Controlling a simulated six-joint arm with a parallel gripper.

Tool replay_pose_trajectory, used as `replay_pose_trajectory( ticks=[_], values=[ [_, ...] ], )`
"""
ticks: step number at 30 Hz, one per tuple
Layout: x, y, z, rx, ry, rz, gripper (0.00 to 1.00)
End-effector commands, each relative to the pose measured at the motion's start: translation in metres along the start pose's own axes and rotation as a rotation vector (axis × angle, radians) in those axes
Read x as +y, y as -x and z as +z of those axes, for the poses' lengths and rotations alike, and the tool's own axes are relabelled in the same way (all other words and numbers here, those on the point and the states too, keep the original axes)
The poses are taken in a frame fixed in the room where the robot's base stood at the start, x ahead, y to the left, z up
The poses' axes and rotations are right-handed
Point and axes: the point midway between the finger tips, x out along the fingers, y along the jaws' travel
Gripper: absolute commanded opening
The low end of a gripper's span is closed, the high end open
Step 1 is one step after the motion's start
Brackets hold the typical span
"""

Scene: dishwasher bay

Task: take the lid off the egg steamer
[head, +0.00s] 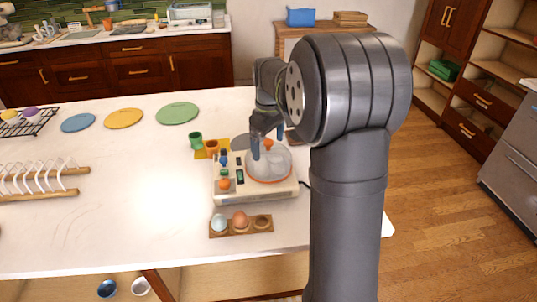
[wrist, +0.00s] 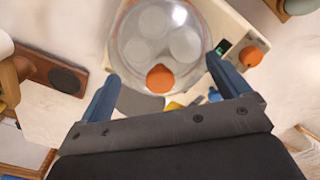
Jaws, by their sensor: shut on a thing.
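The egg steamer (head: 287,192) is a pale box with an orange ring and an orange dial, standing on the white counter. Its clear domed lid (head: 258,168) has an orange knob (head: 268,143) on top and appears to sit on the ring. Pale eggs show through the lid (wrist: 150,48) in the wrist view. My gripper (head: 268,145) reaches down from above, its blue fingers on either side of the knob. In the wrist view my gripper (wrist: 161,70) is shut on the lid with its fingers set wide; the exact contact is hard to see.
A wooden egg holder (head: 241,228) with two eggs lies in front of the steamer. Green (head: 195,140) and orange (head: 212,147) cups stand behind it on a yellow mat. Several coloured plates and a white-pronged wooden rack (head: 45,193) are to the left. The counter's middle left is clear.

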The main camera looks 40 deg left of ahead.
Motion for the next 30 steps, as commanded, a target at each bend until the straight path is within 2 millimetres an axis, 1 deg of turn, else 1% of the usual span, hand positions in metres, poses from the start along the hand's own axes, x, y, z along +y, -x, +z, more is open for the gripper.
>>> replay_pose_trajectory(
  ticks=[5, 8, 11, 16, 18, 21, 30],
  values=[
    [0.0, 0.001, 0.0, 0.0, 0.0, 0.0, 0.57],
    [0.0, 0.006, 0.0, 0.001, 0.0, 0.001, 0.57],
    [0.0, 0.016, 0.0, 0.001, 0.0, 0.001, 0.57],
    [0.001, 0.045, 0.001, 0.003, 0.0, 0.003, 0.57],
    [0.005, 0.051, 0.017, 0.002, -0.004, 0.002, 0.57],
    [0.01, 0.063, 0.036, 0.001, -0.004, 0.001, 0.57],
    [0.024, 0.094, 0.087, 0.001, -0.004, 0.002, 0.57]
  ],
)
